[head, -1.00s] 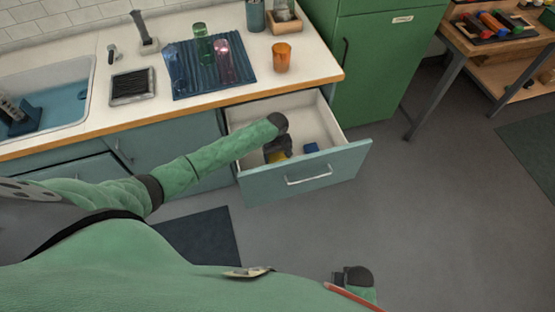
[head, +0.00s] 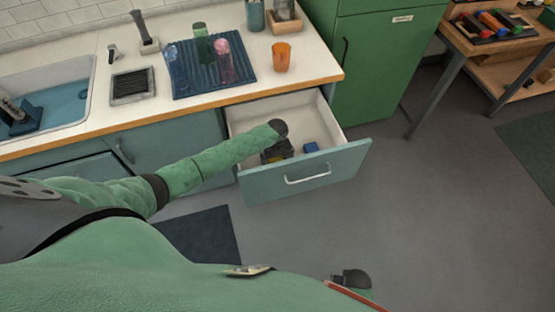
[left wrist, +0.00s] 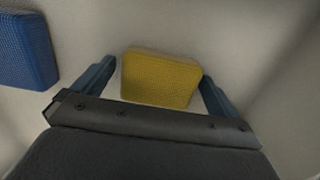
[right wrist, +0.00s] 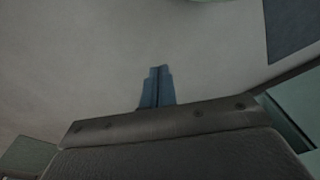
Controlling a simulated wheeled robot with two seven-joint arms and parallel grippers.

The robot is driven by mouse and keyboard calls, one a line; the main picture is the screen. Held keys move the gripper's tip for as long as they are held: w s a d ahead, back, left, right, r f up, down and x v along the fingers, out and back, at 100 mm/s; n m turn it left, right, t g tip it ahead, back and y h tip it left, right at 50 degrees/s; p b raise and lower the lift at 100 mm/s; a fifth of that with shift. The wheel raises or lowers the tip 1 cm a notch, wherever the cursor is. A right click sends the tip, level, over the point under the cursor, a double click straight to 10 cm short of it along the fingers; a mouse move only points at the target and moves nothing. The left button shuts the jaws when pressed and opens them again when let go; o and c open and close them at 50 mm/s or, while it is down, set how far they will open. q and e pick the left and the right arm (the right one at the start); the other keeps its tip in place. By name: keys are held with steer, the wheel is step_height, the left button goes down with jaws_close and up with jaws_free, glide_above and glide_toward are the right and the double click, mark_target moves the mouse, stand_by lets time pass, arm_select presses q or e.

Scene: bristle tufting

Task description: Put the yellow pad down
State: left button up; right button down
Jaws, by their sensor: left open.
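The yellow pad (left wrist: 160,78) lies in the open drawer (head: 333,160), between the two fingers of my left gripper (left wrist: 158,72). The fingers are open, with a gap on the pad's left side and the right finger very close to its edge. In the head view my left gripper (head: 278,150) reaches into the drawer and hides most of the pad. My right gripper (right wrist: 157,88) has its fingers together with nothing between them; in the head view it is low at the right (head: 351,279), over the floor.
A blue pad (left wrist: 25,45) lies in the drawer beside the yellow one; it also shows in the head view (head: 311,147). The drawer walls stand close around my left gripper. Above is the counter with an orange cup (head: 281,57) and glasses on a blue mat (head: 240,88).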

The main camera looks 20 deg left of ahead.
arm_select(q)
steer(key=shift+w+r, duration=0.1)
steer(key=shift+r, duration=0.4)
step_height(320, 180, up, 11)
steer(key=b, duration=0.1)
steer(key=shift+w+a+r+b, duration=0.15)
steer(key=shift+w+a+b, duration=0.1)
steer(key=shift+b, duration=0.15)
arm_select(e)
step_height(320, 180, up, 7)
steer(key=w+a, duration=0.1)
steer(key=w, duration=0.1)
steer(key=shift+a, duration=0.15)
